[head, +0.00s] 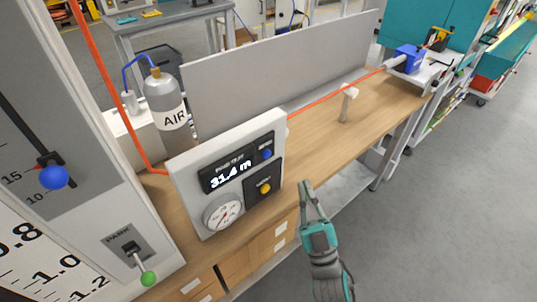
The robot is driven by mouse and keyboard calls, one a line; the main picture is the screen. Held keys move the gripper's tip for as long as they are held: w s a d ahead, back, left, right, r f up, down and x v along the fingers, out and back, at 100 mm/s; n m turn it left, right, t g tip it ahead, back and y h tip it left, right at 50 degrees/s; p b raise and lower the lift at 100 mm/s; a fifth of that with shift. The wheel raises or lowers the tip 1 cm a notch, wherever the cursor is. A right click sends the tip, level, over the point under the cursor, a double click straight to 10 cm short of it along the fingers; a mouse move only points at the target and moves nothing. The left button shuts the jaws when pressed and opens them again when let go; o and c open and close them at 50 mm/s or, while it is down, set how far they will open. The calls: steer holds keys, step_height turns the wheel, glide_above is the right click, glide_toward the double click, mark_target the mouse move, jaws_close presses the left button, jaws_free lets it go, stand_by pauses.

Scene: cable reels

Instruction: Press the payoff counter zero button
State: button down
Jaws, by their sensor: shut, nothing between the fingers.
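The payoff counter (214,176) is a grey upright panel on the wooden bench, with a dark display reading 31.4 m. A blue round button (267,153) sits at the right of the display. A yellow round button (265,188) sits on a dark plate below it. The small labels by both buttons are too small to read. My gripper (305,185) is shut and empty, right of the panel and in front of the bench's front edge. It appears apart from both buttons.
A round dial (222,213) is low on the panel. A tall grey cabinet (68,110) at left has a blue-knobbed lever and a green-knobbed PARK lever (148,278). An AIR bottle (165,104) stands behind. An orange cable (335,94) runs rightward over the bench. Floor at right is clear.

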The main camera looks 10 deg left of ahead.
mark_target(267, 154)
steer(key=shift+w+a, duration=0.1)
steer(key=shift+a, duration=0.05)
steer(key=w+a, duration=0.5)
steer(key=a, duration=0.1)
steer(key=shift+a, duration=0.3)
stand_by(0.4)
steer(key=shift+w+a, duration=0.1)
steer(key=shift+w, duration=0.1)
stand_by(1.2)
steer(key=shift+w+a, duration=0.15)
steer(key=shift+a, duration=0.1)
steer(key=shift+w+a, duration=0.25)
steer(key=shift+a, duration=0.1)
stand_by(0.8)
steer(key=shift+d, duration=0.15)
steer(key=shift+s+d, duration=0.5)
steer(key=shift+d, duration=0.05)
stand_by(0.4)
